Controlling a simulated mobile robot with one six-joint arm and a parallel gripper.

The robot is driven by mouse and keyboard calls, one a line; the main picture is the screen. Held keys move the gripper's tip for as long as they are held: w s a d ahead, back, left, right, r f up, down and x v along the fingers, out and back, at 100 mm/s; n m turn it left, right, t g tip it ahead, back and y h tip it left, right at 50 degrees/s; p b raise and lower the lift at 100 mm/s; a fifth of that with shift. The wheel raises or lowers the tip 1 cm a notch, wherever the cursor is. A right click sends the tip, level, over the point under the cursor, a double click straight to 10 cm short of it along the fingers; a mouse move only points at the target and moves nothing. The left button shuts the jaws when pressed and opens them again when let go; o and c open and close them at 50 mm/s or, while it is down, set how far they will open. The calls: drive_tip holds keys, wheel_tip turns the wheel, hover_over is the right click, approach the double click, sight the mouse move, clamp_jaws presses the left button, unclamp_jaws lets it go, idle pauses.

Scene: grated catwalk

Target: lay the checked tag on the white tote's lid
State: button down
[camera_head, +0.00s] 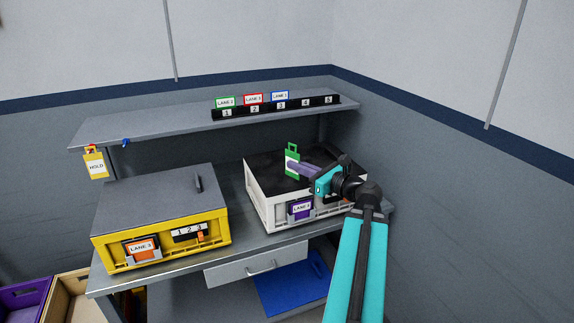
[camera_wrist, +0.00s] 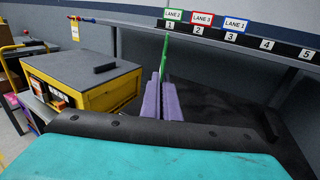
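A green tag (camera_head: 291,152) with a white face and a loop on top stands upright at the tips of my gripper (camera_head: 294,167); its print is too small to read. In the wrist view the green tag (camera_wrist: 166,50) shows nearly edge-on between the purple fingers (camera_wrist: 160,90), which are closed on it. The white tote (camera_head: 264,206) sits on the right of the bench with a black lid (camera_head: 264,168). The tag and fingers are over this lid; I cannot tell the exact gap. My arm hides the lid's right part.
A yellow tote (camera_head: 221,229) with a grey lid (camera_head: 150,195) and a dark handle stands to the left. A shelf (camera_head: 180,122) behind carries a numbered black rack (camera_head: 270,109) with several lane tags. A yellow HOLD tag (camera_head: 95,166) hangs at the shelf's left end.

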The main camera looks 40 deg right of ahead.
drive_tip(key=shift+s+d+r+m+h, duration=0.2)
drive_tip(key=shift+s+d+r, duration=0.1)
drive_tip(key=shift+d, duration=0.3)
drive_tip(key=shift+s+d+r+m+h, duration=0.1)
drive_tip(key=shift+s+d+r+h, duration=0.15)
drive_tip(key=shift+d, duration=0.3)
drive_tip(key=shift+w+d+r, duration=0.1)
drive_tip(key=w+d+f+p, duration=0.1)
drive_tip(key=w+d+p, duration=0.3)
drive_tip(key=w+d, duration=0.4)
drive_tip(key=w, duration=0.5)
drive_tip(key=shift+d+f+p, duration=0.3)
drive_tip(key=shift+d, duration=0.1)
drive_tip(key=shift+f+p, duration=0.85)
drive_tip(key=shift+f, duration=0.9)
